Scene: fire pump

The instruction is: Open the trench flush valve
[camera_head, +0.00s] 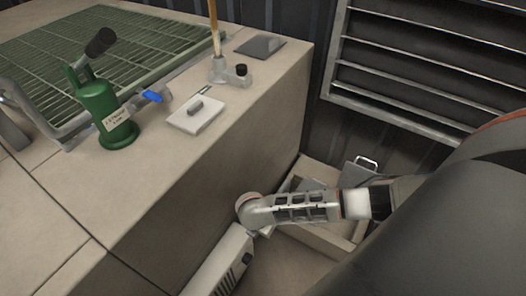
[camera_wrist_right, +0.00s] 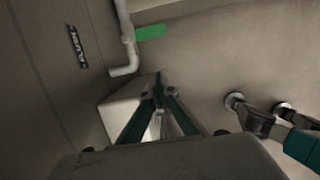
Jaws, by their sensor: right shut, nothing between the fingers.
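In the right wrist view, a pale pipe (camera_wrist_right: 125,35) runs down beside a panel and bends to the left at its lower end. A green lever handle (camera_wrist_right: 151,33) sticks out to the right of it. A dark label reading FLUSH (camera_wrist_right: 77,46) is on the panel to the left. My right gripper (camera_wrist_right: 160,92) is shut and empty, its dark green-edged fingers together. In this view it lies below the pipe's bend and the green handle; I see no contact with the handle. My left gripper is not in view.
My arm comes in from the right above an open box (camera_head: 343,243). A louvred vent (camera_head: 420,70) is on the wall.

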